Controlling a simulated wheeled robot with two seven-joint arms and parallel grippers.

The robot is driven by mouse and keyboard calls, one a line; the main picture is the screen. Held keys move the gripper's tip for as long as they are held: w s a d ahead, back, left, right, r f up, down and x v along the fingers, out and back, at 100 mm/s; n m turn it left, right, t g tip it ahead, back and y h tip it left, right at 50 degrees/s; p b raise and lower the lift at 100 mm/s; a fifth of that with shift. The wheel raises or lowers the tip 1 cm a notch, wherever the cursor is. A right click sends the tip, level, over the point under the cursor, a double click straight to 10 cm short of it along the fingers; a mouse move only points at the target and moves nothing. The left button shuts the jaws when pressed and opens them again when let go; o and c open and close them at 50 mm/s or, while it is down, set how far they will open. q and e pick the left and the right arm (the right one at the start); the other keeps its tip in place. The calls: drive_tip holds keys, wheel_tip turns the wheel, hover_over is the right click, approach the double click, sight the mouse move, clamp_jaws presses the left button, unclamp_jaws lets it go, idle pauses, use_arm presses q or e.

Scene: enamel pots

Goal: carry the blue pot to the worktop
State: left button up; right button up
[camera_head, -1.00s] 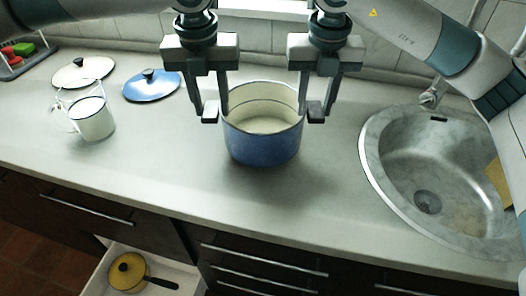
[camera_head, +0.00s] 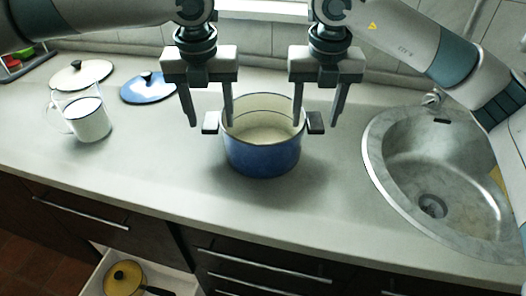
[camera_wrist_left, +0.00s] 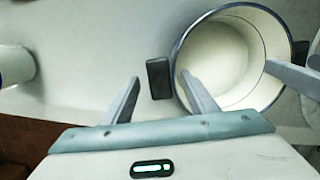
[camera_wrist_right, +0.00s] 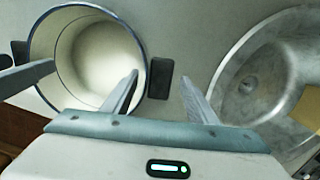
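The blue pot (camera_head: 262,158) stands upright on the grey worktop (camera_head: 185,180), empty, with a cream inside and a dark handle on each side. My left gripper (camera_head: 210,123) is open, its fingers apart on either side of the pot's left handle (camera_wrist_left: 158,78) and not touching it. My right gripper (camera_head: 315,125) is open in the same way around the line of the right handle (camera_wrist_right: 160,78), clear of it. Both grippers point down and hold nothing. In the wrist views one finger of each overlaps the pot's opening.
A blue lid (camera_head: 148,88), a cream lid (camera_head: 80,74) and a white pot (camera_head: 90,120) stand to the left. A sink (camera_head: 440,165) is to the right. An open drawer below holds a yellow lidded pan (camera_head: 124,278). The worktop's front is clear.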

use_arm(q)
drive_tip(key=shift+d, duration=0.1)
drive_tip(key=shift+r, duration=0.45)
wheel_tip(320, 180, up, 11)
drive_tip(key=s, duration=0.1)
drive_tip(key=shift+s, duration=0.25)
use_arm(e)
drive_tip(key=shift+a, duration=0.1)
drive_tip(key=shift+r, duration=0.15)
wheel_tip(320, 180, up, 12)
drive_tip(key=s, duration=0.1)
drive_tip(key=shift+s+f, duration=0.2)
idle(0.7)
